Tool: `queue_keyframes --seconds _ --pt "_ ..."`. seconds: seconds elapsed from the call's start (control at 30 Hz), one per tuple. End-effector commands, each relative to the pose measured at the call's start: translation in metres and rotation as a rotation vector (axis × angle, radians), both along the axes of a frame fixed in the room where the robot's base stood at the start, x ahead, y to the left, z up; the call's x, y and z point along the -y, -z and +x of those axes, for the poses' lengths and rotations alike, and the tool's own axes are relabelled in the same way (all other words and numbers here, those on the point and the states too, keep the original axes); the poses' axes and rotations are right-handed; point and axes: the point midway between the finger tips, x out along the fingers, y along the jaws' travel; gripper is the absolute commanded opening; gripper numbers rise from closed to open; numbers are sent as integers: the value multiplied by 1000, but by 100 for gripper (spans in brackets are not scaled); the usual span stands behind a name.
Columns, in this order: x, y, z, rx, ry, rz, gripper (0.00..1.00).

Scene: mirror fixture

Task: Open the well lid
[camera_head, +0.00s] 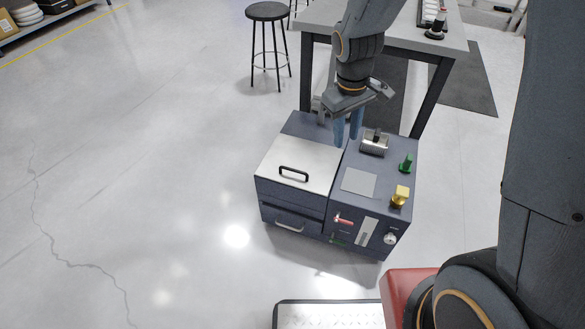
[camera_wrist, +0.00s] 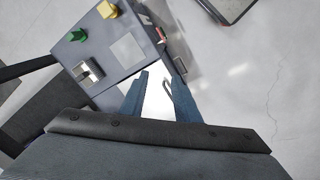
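The well lid (camera_head: 308,157) is a flat silver plate on the left part of a dark grey box fixture, and it looks shut. Its black bar handle (camera_head: 293,174) stands near the front edge. My gripper (camera_head: 346,141) points down above the fixture, behind and right of the handle in the head view. Its two blue fingers are apart with nothing held. In the wrist view my gripper (camera_wrist: 160,75) has the bright lid (camera_wrist: 155,103) beyond and between its fingers. The handle (camera_wrist: 168,86) shows partly beside the right finger, which hides some of it.
The fixture's right top holds a metal block (camera_head: 374,144), a grey square plate (camera_head: 358,182), a green knob (camera_head: 406,164) and a yellow knob (camera_head: 400,196). A red-handled lever (camera_head: 344,219) is on its front. A table (camera_head: 400,38) stands behind. Floor to the left is clear.

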Motion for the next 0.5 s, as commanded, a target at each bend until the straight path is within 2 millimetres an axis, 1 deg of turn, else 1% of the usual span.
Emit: queue_keyframes --seconds 0.03,0.1,0.17,0.2,0.27,0.3,0.4,0.5 --pt "-13 25 19 1 -66 -10 29" --pt "-31 52 43 9 -160 -23 29" --pt "-48 76 62 17 -241 -34 29" --pt "-60 93 74 21 -295 -41 29" --pt "-76 118 89 29 -373 -51 29" --pt "-87 134 98 33 -421 -57 29" --pt "-112 170 115 44 -529 -69 29" --pt "-130 197 125 51 -608 -79 29"
